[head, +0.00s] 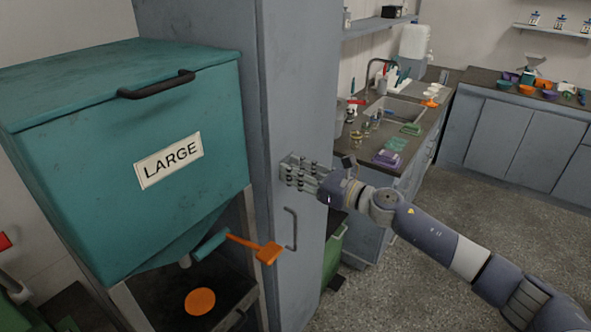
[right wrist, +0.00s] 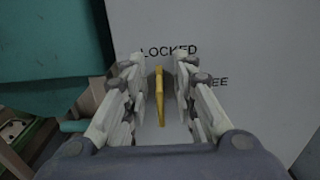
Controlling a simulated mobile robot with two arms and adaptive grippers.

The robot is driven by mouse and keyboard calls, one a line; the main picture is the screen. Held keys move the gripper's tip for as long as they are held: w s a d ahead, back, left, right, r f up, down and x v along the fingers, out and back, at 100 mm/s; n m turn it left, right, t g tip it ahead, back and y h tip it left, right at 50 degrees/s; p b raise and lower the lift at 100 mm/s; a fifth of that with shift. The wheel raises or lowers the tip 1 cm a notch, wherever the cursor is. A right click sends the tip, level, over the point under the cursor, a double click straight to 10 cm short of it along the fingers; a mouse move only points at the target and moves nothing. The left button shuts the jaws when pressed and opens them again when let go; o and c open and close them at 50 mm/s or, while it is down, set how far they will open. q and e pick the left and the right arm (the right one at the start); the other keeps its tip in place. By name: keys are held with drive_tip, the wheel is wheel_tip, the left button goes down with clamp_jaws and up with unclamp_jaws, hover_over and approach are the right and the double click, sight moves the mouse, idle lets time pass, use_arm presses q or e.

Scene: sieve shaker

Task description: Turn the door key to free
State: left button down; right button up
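The door key is a yellow bar (right wrist: 160,96) on the grey cabinet door (right wrist: 235,40). It stands upright, its top end just below the word LOCKED. A second word, partly hidden by a finger and ending in "EE", is lower right. My right gripper (right wrist: 159,80) has its fingers on both sides of the key, with a visible gap on each side. It is open around the key and not closed on it. In the head view my right gripper (head: 302,171) is at the tall grey cabinet (head: 295,100), and its fingers hide the key. My left gripper is not in view.
A teal hopper marked LARGE (head: 125,150) stands left of the cabinet, with an orange-handled lever (head: 267,253) below it. A dark door handle (head: 291,229) is below my right gripper. A sink counter (head: 425,120) with small items is behind. The floor at right is clear.

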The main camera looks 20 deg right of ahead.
clamp_jaws()
drive_tip(key=shift+w+d+f+m+p, duration=0.3)
drive_tip(key=shift+m+p, duration=0.4)
drive_tip(key=shift+m, duration=2.3)
drive_tip(key=shift+w+d+f+m+p, duration=0.1)
drive_tip(key=shift+d+f+m+p, duration=0.45)
drive_tip(key=shift+m, duration=2.45)
drive_tip(key=shift+w+d+f+m+p, duration=0.15)
drive_tip(key=shift+m+p, duration=0.75)
drive_tip(key=shift+m, duration=2.1)
drive_tip(key=shift+a+f, duration=0.1)
drive_tip(key=shift+a, duration=0.05)
